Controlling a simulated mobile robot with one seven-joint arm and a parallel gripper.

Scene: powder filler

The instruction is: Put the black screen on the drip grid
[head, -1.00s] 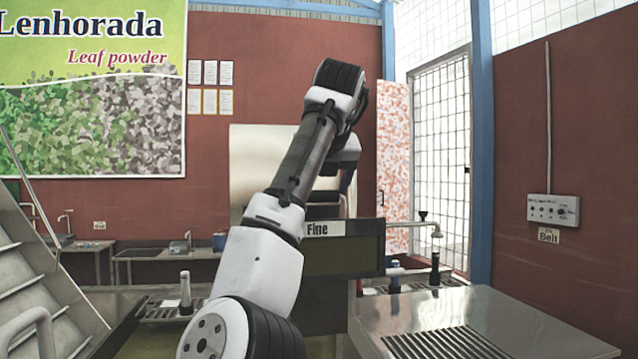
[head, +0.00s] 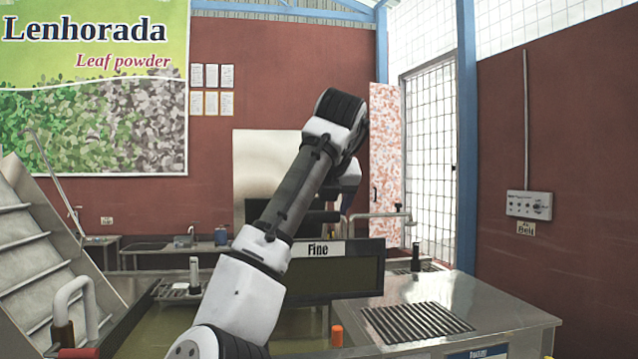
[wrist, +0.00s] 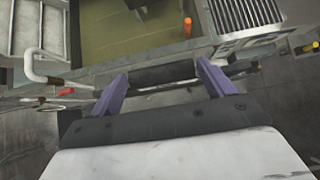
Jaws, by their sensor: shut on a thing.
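A black framed screen (head: 335,276) with a "Fine" label stands upright in the middle of the head view, in front of the steel counter. In the wrist view my gripper (wrist: 160,80) has its two purple fingers on either side of a dark bar (wrist: 163,74), which looks like the screen's edge. My gripper is shut on it; in the head view my arm hides most of the grip. A dark slatted grid (head: 415,322), which looks like the drip grid, lies in the steel counter right of the screen. It also shows in the wrist view (wrist: 245,14).
The steel counter (head: 500,310) extends to the right. An orange cylinder (head: 337,335) stands below the screen. A pale curved handle (head: 72,290) and a sloped conveyor (head: 40,245) are at the left. A tap (head: 415,255) rises behind the counter. Bare counter surrounds the slatted grid.

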